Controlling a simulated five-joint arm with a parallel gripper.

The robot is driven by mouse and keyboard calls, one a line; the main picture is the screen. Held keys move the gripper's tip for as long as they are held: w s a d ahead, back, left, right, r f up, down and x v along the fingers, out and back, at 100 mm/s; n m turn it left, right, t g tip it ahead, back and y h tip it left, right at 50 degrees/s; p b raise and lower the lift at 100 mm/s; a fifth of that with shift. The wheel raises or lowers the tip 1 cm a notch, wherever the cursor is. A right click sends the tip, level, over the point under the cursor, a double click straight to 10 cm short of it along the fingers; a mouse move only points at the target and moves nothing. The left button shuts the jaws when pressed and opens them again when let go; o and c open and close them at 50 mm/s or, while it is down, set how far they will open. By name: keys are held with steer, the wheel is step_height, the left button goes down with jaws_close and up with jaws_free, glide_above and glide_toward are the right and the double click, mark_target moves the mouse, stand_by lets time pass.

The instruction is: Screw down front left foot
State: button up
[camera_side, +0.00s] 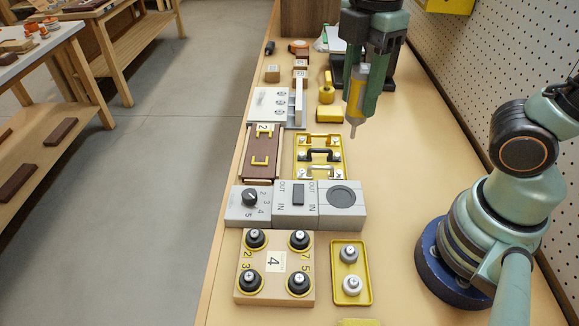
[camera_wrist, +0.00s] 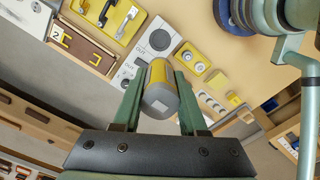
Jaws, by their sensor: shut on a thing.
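My gripper (camera_side: 362,80) is shut on a yellow and grey screwdriver (camera_side: 357,93), held upright with its bit down, above the bench. The wrist view shows the screwdriver's handle (camera_wrist: 160,88) between both fingers. A tan board marked 4 (camera_side: 275,262) lies at the near end of the bench in the side view. Black round feet with screw heads sit at its corners: near left (camera_side: 250,281), far left (camera_side: 256,238), far right (camera_side: 299,240) and near right (camera_side: 298,282). The screwdriver is well apart from the board. How deep the screws sit cannot be told.
A yellow tray (camera_side: 340,294) with two knob-like pieces stands right of the board. Grey blocks (camera_side: 264,216) with a dial, a switch and a round pad lie behind it. Farther back are a brown panel (camera_side: 255,150) and a yellow handle frame (camera_side: 301,171).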

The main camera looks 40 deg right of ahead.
steer(key=w+a+f, duration=0.1)
steer(key=a, duration=0.2)
steer(key=w+a+f, duration=0.1)
steer(key=a, duration=0.2)
steer(key=w+a+f, duration=0.1)
steer(key=w+a, duration=0.1)
steer(key=a, duration=0.1)
steer(key=shift+f, duration=0.3)
jaws_close()
steer(key=shift+w+a+f, duration=0.15)
steer(key=shift+a+f, duration=1.35)
steer(key=shift+f, duration=0.2)
steer(key=shift+w+a+f, duration=0.1)
steer(key=shift+a+f, duration=1.35)
steer(key=shift+f, duration=0.25)
steer(key=shift+w+a+f, duration=0.15)
steer(key=shift+a+f, duration=1.35)
steer(key=shift+f, duration=0.2)
steer(key=shift+f, duration=0.65)
step_height(320, 180, up, 6)
